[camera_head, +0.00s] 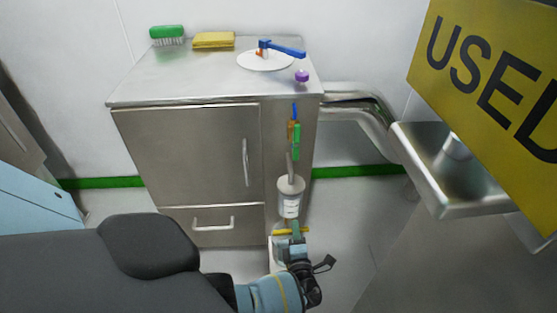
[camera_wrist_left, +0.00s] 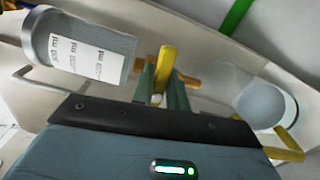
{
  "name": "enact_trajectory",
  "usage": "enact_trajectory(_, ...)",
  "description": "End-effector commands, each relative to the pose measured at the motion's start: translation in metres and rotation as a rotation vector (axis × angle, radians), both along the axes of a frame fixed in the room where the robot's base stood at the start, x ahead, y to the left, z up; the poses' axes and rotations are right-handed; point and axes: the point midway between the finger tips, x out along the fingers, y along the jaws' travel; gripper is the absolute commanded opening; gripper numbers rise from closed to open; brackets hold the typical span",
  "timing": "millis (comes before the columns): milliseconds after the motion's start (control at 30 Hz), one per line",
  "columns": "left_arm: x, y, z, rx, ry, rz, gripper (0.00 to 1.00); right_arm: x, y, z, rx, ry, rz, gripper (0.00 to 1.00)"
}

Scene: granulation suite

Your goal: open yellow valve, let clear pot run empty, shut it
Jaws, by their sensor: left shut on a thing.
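The clear pot (camera_head: 290,195) is a grey-looking cylinder with a white label, hanging at the right side of the steel cabinet. In the left wrist view the pot (camera_wrist_left: 88,52) shows its label with ml marks; I cannot tell its liquid level. The yellow valve (camera_head: 281,232) sits just below the pot. In the left wrist view the yellow valve's handle (camera_wrist_left: 166,62) stands between the greenish fingers. My left gripper (camera_head: 296,236) is shut on this handle; its fingers (camera_wrist_left: 160,86) hide part of it. My right gripper is not in view.
The steel cabinet (camera_head: 190,150) carries a green brush (camera_head: 167,35), a yellow sponge (camera_head: 213,40) and a blue-handled item (camera_head: 285,50). A pale round vessel (camera_wrist_left: 262,105) shows at right in the left wrist view. A steel basin (camera_head: 440,200) and a "USED" sign (camera_head: 490,75) are on the right.

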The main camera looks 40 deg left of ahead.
Motion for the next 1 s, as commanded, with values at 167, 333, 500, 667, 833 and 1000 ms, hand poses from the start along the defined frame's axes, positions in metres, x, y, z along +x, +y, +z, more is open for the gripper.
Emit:
enact_trajectory(167,-0.0091,0.0131,-0.0028,0.07,0.067,0.032,0.0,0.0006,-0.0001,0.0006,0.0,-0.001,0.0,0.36)
enact_trajectory(333,-0.0094,0.0131,-0.0034,0.097,0.098,0.033,0.0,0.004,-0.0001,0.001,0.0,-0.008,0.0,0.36)
enact_trajectory(500,-0.0095,0.0132,-0.0037,0.107,0.11,0.033,0.0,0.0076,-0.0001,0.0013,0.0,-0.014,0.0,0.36)
enact_trajectory(667,-0.0095,0.0133,-0.0038,0.108,0.111,0.033,0.0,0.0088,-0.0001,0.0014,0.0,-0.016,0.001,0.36)
enact_trajectory(833,-0.0095,0.0133,-0.0038,0.108,0.111,0.033,0.0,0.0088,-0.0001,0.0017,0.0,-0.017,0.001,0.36)
enact_trajectory(1000,-0.0073,0.0106,-0.0025,0.106,0.106,0.027,0.37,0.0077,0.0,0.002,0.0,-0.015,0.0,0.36)
